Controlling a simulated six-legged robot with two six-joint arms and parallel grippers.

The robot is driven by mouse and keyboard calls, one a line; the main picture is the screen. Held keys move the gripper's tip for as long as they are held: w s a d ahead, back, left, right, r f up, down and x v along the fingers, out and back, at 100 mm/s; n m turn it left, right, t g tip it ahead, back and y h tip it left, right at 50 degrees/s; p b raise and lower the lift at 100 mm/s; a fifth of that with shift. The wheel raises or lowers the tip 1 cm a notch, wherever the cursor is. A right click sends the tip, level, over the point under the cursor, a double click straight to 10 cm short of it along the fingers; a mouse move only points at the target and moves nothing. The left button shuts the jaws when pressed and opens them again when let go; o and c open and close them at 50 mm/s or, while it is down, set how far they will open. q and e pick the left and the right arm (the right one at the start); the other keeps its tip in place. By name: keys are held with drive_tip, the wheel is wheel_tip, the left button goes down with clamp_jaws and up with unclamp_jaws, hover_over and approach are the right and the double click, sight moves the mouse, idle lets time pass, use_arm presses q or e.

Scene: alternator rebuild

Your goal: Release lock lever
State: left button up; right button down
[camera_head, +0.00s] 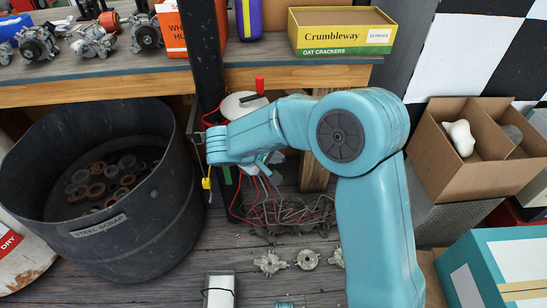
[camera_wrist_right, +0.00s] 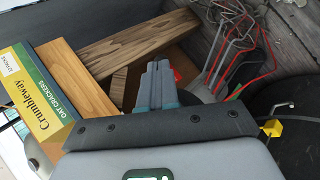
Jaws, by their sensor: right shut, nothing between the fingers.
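A small red upright piece (camera_head: 260,85) with a dark bar (camera_head: 252,98) beside it stands on a round white part (camera_head: 240,106) behind my right arm. It may be the lock lever, but I cannot tell for sure. In the wrist view, a bit of red (camera_wrist_right: 178,75) shows just beside my right gripper (camera_wrist_right: 160,66). That gripper is shut and empty, its teal and grey fingers together. I cannot tell whether they touch the red piece. In the head view my right forearm hides much of this spot. My left gripper is not in view.
A black steel scrap bin (camera_head: 108,250) stands left. Tangled wires (camera_head: 290,215) lie below my arm. A yellow tag (camera_head: 206,184) hangs near the bin. A wooden shelf (camera_head: 90,93) behind holds alternators (camera_head: 92,40) and a cracker box (camera_head: 340,30). An open carton (camera_head: 470,180) stands right.

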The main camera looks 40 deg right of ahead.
drive_tip(key=d+n+t+b, duration=0.1)
drive_tip(key=n+b, duration=0.1)
drive_tip(key=d+n+t+y+b, duration=0.1)
drive_tip(key=d+n+t+b, duration=0.1)
drive_tip(key=n+b, duration=0.1)
drive_tip(key=shift+s+f+t+y+b, duration=0.1)
drive_tip(key=shift+f+t+y+b, duration=0.05)
drive_tip(key=shift+t+y+b, duration=0.15)
drive_tip(key=shift+n, duration=0.3)
drive_tip(key=shift+a, duration=0.1)
drive_tip(key=shift+w+a, duration=0.3)
drive_tip(key=shift+a, duration=0.3)
drive_tip(key=shift+r, duration=0.25)
